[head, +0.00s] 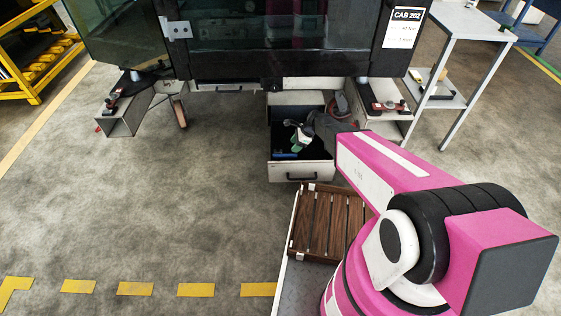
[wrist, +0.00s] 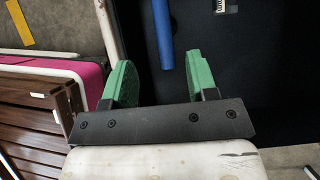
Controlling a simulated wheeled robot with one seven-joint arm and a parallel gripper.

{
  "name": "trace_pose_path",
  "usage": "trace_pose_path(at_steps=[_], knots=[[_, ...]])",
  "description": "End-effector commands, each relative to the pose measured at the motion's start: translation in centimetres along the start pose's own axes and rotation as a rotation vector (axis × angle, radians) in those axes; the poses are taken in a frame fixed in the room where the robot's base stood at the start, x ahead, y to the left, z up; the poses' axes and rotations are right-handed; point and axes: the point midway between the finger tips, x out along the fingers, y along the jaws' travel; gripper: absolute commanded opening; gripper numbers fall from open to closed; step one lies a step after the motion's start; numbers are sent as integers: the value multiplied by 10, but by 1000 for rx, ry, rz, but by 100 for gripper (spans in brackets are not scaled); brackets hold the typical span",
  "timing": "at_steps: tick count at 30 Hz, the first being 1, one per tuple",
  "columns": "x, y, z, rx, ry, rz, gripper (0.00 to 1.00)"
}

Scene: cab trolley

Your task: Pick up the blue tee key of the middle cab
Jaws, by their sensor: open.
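A blue bar (wrist: 163,35), which looks like part of the blue tee key, lies in the dark drawer (wrist: 255,75) in the wrist view. Its far end runs out of the picture. In the head view a small blue piece (head: 286,155) shows low in the open drawer (head: 303,170) under the cab marked CAB 202 (head: 330,35). My gripper (head: 296,144) is over this drawer, pointing down into it. In the wrist view my gripper (wrist: 160,60) is open, its green fingers apart and empty. The bar's near end lines up with the gap between them; the height between cannot be told.
The drawer's pale front wall (wrist: 108,30) runs close by the left finger. A slatted wooden deck (head: 328,222) is near my base. Brackets (head: 125,110) stand left of the drawer. A grey trolley (head: 465,25) is at right. The floor at left is clear.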

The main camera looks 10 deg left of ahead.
Motion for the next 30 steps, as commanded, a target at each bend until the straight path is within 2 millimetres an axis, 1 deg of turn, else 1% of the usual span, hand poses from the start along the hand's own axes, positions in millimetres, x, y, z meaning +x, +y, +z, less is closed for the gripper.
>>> trace_pose_path(at_steps=[5, 9, 12, 19, 27, 30], knots=[[16, -1, 0, 4, -2, 1, 53], [38, -1, 0, 4, -1, 2, 53], [50, -2, 0, 3, -1, 0, 53], [64, -2, -1, 2, -1, 0, 53], [101, -5, -2, 1, 0, 1, 53], [107, -4, -3, 2, 0, 1, 53]])
